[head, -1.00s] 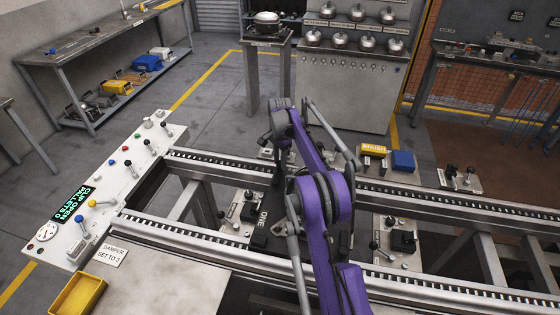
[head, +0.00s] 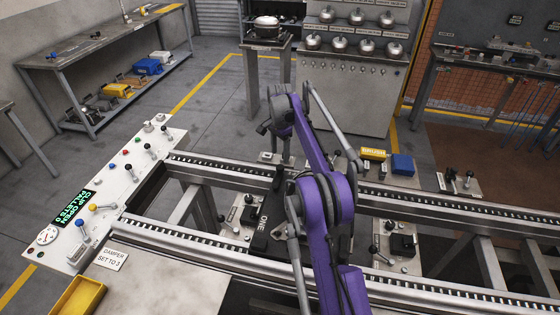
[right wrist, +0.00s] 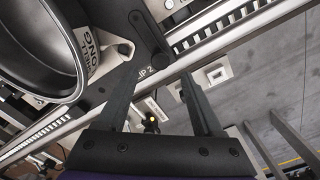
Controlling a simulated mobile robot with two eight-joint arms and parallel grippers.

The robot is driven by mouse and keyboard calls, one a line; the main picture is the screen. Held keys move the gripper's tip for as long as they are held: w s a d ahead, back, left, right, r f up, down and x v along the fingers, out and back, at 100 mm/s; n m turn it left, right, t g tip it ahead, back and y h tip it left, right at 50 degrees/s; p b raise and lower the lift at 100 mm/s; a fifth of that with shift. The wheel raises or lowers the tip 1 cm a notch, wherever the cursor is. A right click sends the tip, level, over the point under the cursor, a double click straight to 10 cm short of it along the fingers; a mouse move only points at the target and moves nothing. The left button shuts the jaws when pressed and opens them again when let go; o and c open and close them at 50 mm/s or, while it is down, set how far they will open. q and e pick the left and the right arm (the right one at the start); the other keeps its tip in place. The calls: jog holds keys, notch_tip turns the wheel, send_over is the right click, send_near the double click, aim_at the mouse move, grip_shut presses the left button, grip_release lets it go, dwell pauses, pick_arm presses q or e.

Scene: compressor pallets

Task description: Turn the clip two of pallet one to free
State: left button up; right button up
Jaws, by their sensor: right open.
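Pallet one (head: 262,222), a dark plate marked ONE, lies between the two rails in the head view, partly hidden behind my purple right arm. In the right wrist view, clip two (right wrist: 149,36) is a dark lever with a rounded end, beside the lettering "IP 2" on the plate. My right gripper (right wrist: 160,75) is open and empty, its two fingers apart, with the clip just beyond the fingertips. In the head view my right gripper (head: 279,180) is a small dark shape above the pallet, partly hidden. The left gripper does not show.
A round dark-rimmed vessel (right wrist: 42,50) stands close to the left finger in the wrist view. A toothed rail (right wrist: 225,20) runs past the clip. The control panel (head: 118,185) with levers and a green display stands left of the rails. A yellow tray (head: 78,297) sits at front left.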

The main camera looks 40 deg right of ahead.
aim_at(280, 167)
jog(key=shift+r, duration=2.2)
jog(key=s+a+r+n+t, duration=0.1)
jog(key=s+a+r+n, duration=0.35)
jog(key=a, duration=0.55)
jog(key=s+a+r+n+t, duration=0.2)
jog(key=s+a+r+n, duration=0.15)
jog(key=s+a, duration=0.4)
jog(key=s+a+f+n+t, duration=0.1)
jog(key=s+a+f+n, duration=0.3)
jog(key=s, duration=0.6)
jog(key=s+a+f+n+t, duration=0.1)
jog(key=s+a+f+n, duration=0.4)
jog(key=s+a+f, duration=0.2)
jog(key=s+a, duration=0.2)
jog(key=s, duration=0.1)
jog(key=shift+a+f+n+t, duration=0.25)
jog(key=shift+f+n+t, duration=0.05)
jog(key=shift+t, duration=0.1)
